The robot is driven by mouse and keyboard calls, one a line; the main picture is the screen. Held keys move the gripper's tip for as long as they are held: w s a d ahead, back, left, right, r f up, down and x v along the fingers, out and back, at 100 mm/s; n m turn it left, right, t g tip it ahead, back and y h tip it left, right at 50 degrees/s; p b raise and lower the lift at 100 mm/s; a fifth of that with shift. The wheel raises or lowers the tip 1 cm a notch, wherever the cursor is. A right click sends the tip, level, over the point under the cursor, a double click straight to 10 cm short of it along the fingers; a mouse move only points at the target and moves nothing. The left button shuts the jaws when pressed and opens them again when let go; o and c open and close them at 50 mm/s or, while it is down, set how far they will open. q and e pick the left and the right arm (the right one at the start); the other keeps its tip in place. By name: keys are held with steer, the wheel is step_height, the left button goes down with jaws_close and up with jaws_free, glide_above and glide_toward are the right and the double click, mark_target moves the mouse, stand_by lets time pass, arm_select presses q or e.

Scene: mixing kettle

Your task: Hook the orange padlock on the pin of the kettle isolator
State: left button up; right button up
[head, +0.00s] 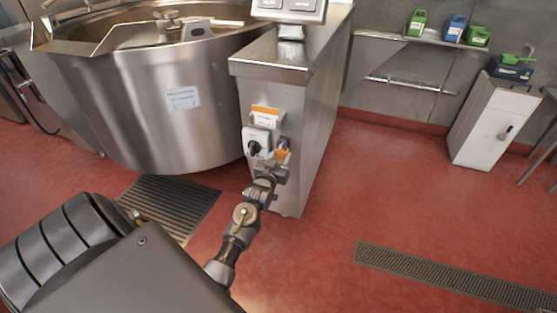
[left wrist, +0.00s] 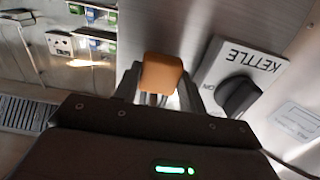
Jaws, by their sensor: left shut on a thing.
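The orange padlock (head: 283,154) is at the tip of my left gripper (head: 268,168), close to the front face of the steel pedestal. In the left wrist view the padlock (left wrist: 162,73) sits between the two fingers of my left gripper (left wrist: 160,88), which are shut on it. The kettle isolator (head: 256,142) is a pale box with a black rotary knob, just left of the padlock. In the left wrist view the isolator (left wrist: 240,80) reads KETTLE and lies right of the padlock. I cannot make out the pin or whether the shackle is around it. My right gripper is not in view.
The large steel kettle (head: 150,110) stands left of the pedestal (head: 300,100). An orange-and-white label (head: 266,117) is above the isolator. Floor grates lie below the kettle (head: 170,208) and at the right (head: 450,280). A white cabinet (head: 494,125) stands far right. Red floor between is clear.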

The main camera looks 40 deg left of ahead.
arm_select(q)
steer(key=shift+w+a+f+b, duration=0.1)
steer(key=shift+w+f+b, duration=0.35)
steer(key=shift+f, duration=0.1)
stand_by(0.7)
steer(key=shift+s, duration=0.1)
steer(key=o, duration=1.5)
steer(key=shift+o, duration=0.2)
steer(key=shift+s, duration=0.1)
steer(key=shift+p+v, duration=1.15)
steer(key=shift+v, duration=0.2)
steer(key=p+v, duration=0.2)
steer(key=v, duration=0.2)
